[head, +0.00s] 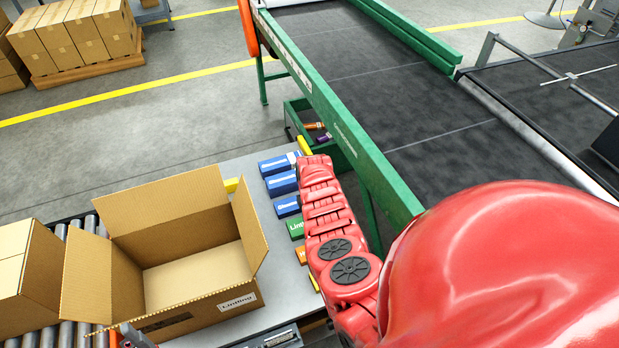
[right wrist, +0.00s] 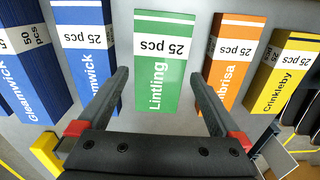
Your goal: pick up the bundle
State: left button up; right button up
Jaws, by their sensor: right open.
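Several labelled bundles lie in a row on the grey table. The green Lintling bundle (right wrist: 163,72) is in the middle of the right wrist view; its edge also shows in the head view (head: 296,228) beside my red right arm. My right gripper (right wrist: 160,76) is open and empty, its two fingers apart over either side of the green bundle. A blue Gleamwick bundle (right wrist: 84,55) is left of it and an orange bundle (right wrist: 232,58) is right of it. In the head view my right arm hides parts of the row. I do not see my left gripper.
An open, empty-looking carton (head: 213,269) labelled Lintling stands left of the row. Another blue bundle (right wrist: 34,60) and a yellow Crinkleby bundle (right wrist: 284,72) flank the row. A green-framed conveyor (head: 340,140) runs behind my arm. A roller conveyor (head: 68,335) is at lower left.

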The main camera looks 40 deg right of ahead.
jog(key=shift+a+f, duration=0.2)
jog(key=shift+f, duration=0.15)
notch_tip(320, 180, down, 2)
jog(key=shift+f+b, duration=0.1)
jog(key=shift+b, duration=0.7)
jog(key=shift+c, duration=0.3)
jog(key=c, duration=1.2)
